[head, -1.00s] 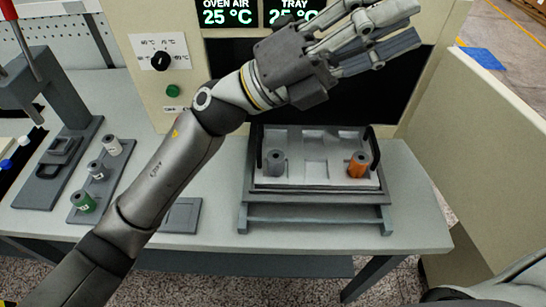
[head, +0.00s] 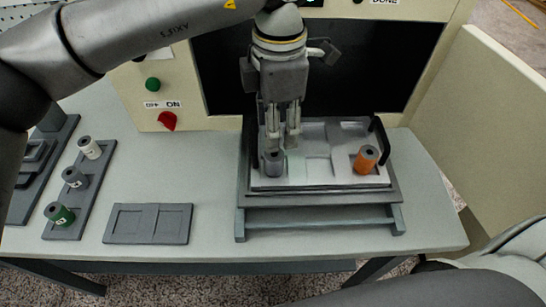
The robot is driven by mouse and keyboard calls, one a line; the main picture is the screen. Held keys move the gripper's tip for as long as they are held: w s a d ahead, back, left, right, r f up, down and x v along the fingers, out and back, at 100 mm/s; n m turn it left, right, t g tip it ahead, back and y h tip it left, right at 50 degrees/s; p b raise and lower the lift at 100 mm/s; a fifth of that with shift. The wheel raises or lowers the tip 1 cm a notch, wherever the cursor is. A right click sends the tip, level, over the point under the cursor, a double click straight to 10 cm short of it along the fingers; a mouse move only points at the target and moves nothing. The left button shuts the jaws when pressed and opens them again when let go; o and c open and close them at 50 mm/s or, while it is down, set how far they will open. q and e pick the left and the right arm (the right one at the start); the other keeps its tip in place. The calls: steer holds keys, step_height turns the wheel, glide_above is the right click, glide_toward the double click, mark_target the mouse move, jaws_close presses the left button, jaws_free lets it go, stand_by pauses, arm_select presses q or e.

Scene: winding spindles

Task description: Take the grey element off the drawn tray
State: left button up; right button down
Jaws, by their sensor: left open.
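The grey element (head: 273,163) stands upright at the left side of the drawn tray (head: 320,190), which sits in front of the oven's dark opening. An orange element (head: 366,159) stands at the tray's right side. My left gripper (head: 282,146) points down over the left part of the tray, its fingertips just above and beside the grey element. It is open, and its fingers partly cover the element's top. Whether a finger touches the element, I cannot tell. My right gripper is not in view.
A rack at left (head: 84,185) holds white, grey and green elements. An empty grey two-pocket plate (head: 148,224) lies on the table between rack and tray. The oven door (head: 477,130) stands open at right. A dark handle (head: 380,137) rises at the tray's right side.

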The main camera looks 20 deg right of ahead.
mark_target(276, 154)
arm_select(q)
step_height(276, 154, down, 4)
steer(key=shift+f+p, duration=0.1)
steer(key=shift+p, duration=0.25)
step_height(276, 154, down, 4)
steer(key=shift+w+f+p, duration=0.1)
steer(key=shift+p, duration=0.85)
steer(key=shift+f, duration=0.45)
steer(key=c, duration=0.8)
steer(key=shift+r, duration=0.15)
